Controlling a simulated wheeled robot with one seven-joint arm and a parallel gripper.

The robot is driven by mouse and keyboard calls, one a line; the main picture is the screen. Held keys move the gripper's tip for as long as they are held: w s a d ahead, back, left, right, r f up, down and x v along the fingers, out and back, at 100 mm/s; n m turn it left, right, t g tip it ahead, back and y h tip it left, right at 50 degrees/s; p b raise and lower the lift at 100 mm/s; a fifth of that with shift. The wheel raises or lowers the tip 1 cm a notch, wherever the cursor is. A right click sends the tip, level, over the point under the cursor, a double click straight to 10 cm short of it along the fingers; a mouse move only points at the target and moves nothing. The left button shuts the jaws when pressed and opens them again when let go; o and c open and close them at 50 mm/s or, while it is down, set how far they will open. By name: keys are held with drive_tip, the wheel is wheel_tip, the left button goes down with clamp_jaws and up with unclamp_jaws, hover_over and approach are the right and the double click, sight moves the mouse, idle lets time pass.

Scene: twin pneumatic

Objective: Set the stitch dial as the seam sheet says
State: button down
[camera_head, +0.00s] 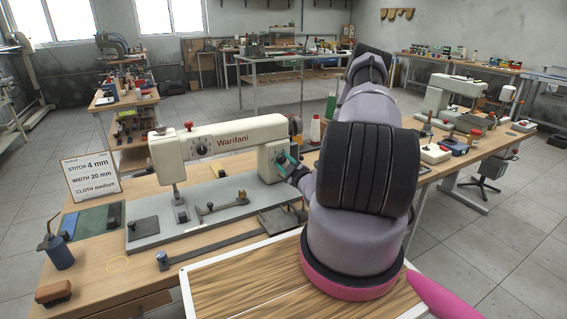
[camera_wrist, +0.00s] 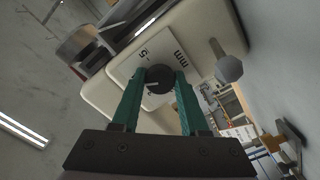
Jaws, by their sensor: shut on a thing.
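The seam sheet (camera_head: 92,175) stands at the left of the bench and reads "STITCH 4 mm, WIDTH 20 mm, CLOTH medium". The cream Warifani sewing machine (camera_head: 225,142) stands on a grey bed plate. The stitch dial (camera_wrist: 159,79) is a dark round knob with a pale pointer line on a white plate marked "mm" and "5"; other marks are hidden by the fingers. My gripper (camera_wrist: 158,90) has its two green fingers closed on either side of the dial. In the head view my gripper (camera_head: 285,162) is at the machine's right column, and my arm partly hides that area.
A red-and-white thread cone (camera_head: 315,130) stands behind my gripper. Another machine (camera_head: 455,90) is at the right.

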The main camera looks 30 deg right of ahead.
drive_tip(key=shift+f, duration=0.1)
idle(0.3)
drive_tip(key=shift+c, duration=2.1)
unclamp_jaws()
